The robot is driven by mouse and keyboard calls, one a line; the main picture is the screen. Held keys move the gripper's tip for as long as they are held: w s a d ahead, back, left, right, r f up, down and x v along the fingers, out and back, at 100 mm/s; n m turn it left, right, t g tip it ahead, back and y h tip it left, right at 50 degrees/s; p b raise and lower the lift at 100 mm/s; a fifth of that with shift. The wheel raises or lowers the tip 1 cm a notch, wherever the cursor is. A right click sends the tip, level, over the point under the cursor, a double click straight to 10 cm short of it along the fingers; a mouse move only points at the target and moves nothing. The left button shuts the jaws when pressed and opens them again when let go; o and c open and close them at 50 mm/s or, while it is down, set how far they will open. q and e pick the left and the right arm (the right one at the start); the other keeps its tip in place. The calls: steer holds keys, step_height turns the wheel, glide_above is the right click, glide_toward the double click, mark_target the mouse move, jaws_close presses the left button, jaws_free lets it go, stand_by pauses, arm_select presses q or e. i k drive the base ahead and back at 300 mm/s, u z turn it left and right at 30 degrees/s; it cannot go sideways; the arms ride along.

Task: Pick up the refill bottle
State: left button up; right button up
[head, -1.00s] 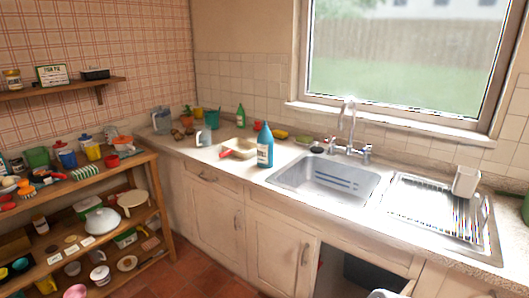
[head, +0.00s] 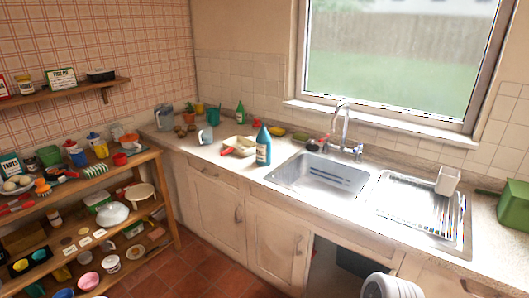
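A teal bottle (head: 263,147) with a pale label and a narrow top stands upright on the counter, just left of the sink. A smaller green bottle (head: 240,113) stands farther back near the tiled wall. The label text is too small to read, so I cannot tell for certain which one is the refill bottle. Neither of my grippers is in view, and nothing is seen touching either bottle.
A cream tub (head: 238,146) with a red-handled item stands left of the teal bottle. The sink (head: 318,176) and drying rack (head: 418,207) lie to the right. Crowded wooden shelves (head: 150,158) stand at left. A white ribbed object (head: 391,287) shows at the bottom, beneath the counter.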

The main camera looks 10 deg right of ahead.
mark_target(263, 141)
steer(key=u, duration=0.85)
steer(key=i, duration=1.65)
steer(key=z, duration=0.8)
